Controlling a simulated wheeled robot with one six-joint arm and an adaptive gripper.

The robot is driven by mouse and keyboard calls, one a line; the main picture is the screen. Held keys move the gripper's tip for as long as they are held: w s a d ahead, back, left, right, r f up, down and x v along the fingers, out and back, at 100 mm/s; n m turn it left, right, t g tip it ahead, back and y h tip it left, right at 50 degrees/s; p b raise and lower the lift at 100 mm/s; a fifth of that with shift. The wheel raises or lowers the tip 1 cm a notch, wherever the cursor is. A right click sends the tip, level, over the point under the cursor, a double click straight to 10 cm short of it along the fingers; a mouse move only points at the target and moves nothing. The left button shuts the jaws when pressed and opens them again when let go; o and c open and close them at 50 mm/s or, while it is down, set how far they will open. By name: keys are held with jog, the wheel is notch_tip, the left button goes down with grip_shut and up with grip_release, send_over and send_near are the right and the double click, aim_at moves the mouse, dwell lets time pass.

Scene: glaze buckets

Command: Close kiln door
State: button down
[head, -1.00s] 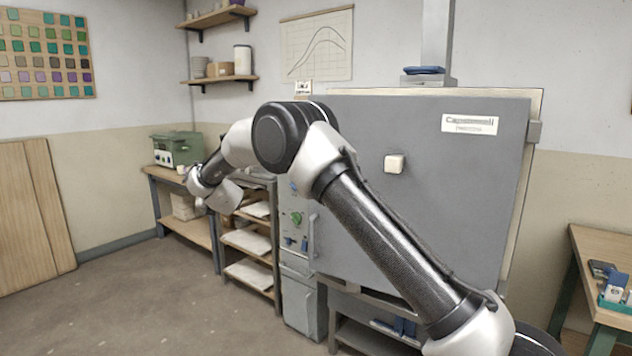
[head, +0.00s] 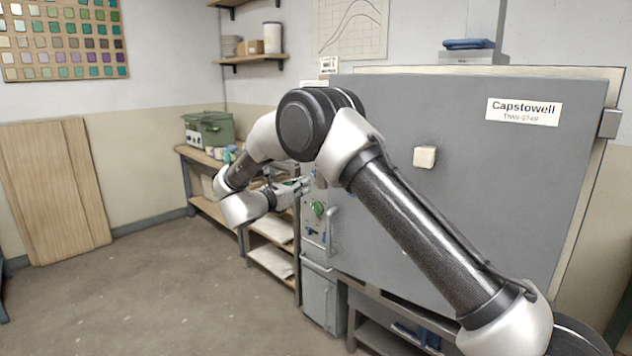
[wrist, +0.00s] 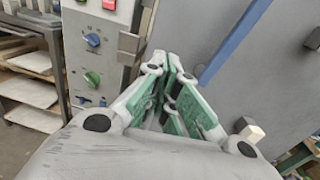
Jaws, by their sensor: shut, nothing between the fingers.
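The kiln door (head: 560,170) is a large grey panel with a Capstowell label and a pale square plug (head: 425,157). It stands in front of a cream kiln frame (head: 615,95), with a hinge block at its right edge. I cannot tell whether it is fully shut; my arm hides part of its left side. My gripper (head: 303,185) is shut and empty beside the door's left edge, near the control panel (head: 316,225). In the wrist view, the closed green-padded fingers (wrist: 172,62) point toward the door (wrist: 285,75), where a blue strip (wrist: 235,45) runs diagonally. Contact is unclear.
A shelf rack (head: 272,258) with pale slabs stands left of the kiln. A workbench (head: 185,152) with a green box (head: 208,128) is behind it. Wooden boards (head: 55,190) lean on the left wall. The floor (head: 150,290) at the front left is clear.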

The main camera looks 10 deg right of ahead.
jog(key=x, duration=1.3)
jog(key=shift+w, duration=0.1)
